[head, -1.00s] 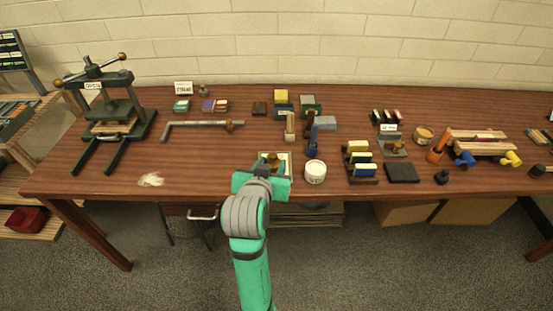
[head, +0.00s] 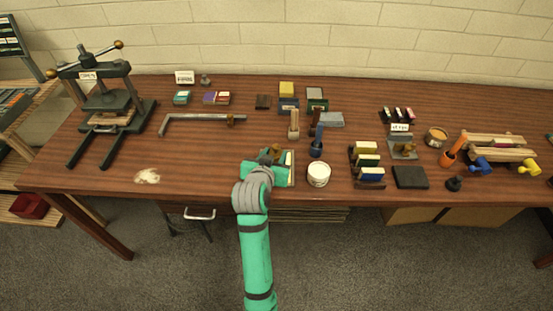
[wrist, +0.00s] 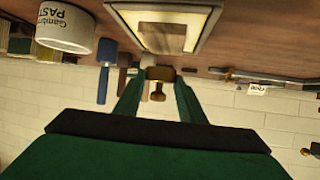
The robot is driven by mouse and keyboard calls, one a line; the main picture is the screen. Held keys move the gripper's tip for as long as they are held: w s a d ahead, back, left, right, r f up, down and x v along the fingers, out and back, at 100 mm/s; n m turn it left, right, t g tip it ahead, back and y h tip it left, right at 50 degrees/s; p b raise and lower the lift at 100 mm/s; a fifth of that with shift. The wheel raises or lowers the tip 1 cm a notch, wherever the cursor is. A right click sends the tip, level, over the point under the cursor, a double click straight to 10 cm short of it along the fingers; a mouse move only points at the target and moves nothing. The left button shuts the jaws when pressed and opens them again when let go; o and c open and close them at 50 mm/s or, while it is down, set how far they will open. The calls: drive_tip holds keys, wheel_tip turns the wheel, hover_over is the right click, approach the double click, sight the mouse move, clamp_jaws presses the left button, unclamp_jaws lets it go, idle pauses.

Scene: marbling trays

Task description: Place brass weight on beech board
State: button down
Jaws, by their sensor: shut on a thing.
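A small brass weight (wrist: 158,74) with a knob is between the fingertips of my gripper (wrist: 158,80) in the wrist view, and the jaws are shut on it. In the head view my gripper (head: 268,160) is over the table's front middle, with the brass weight (head: 274,150) just beyond it. A flat pale-edged board with a brown middle (wrist: 203,22) lies close by the weight in the wrist view. It is probably the beech board. In the head view its right edge (head: 291,168) shows beside my gripper, and the rest is hidden. I cannot tell whether the weight touches it.
A white tub (head: 319,175) stands just right of my gripper, with a blue-handled tool (head: 316,147) behind it. A rack of colored blocks (head: 368,162) and a dark slab (head: 410,177) are further right. A press (head: 105,110) stands at the left. Table left of my gripper is mostly clear.

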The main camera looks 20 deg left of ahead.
sight(275, 160)
drive_tip(key=shift+w+a+f, duration=0.1)
drive_tip(key=shift+w+f, duration=0.1)
drive_tip(key=shift+f, duration=0.45)
drive_tip(key=shift+w+f, duration=0.15)
drive_tip(key=shift+f, duration=0.45)
drive_tip(key=shift+s+d+f, duration=0.1)
drive_tip(key=shift+d+f, duration=0.2)
drive_tip(key=shift+f, duration=0.05)
drive_tip(key=shift+s+a, duration=0.1)
drive_tip(key=shift+a, duration=0.15)
drive_tip(key=shift+f, duration=0.1)
drive_tip(key=c, duration=1.2)
unclamp_jaws()
drive_tip(key=shift+o, duration=0.2)
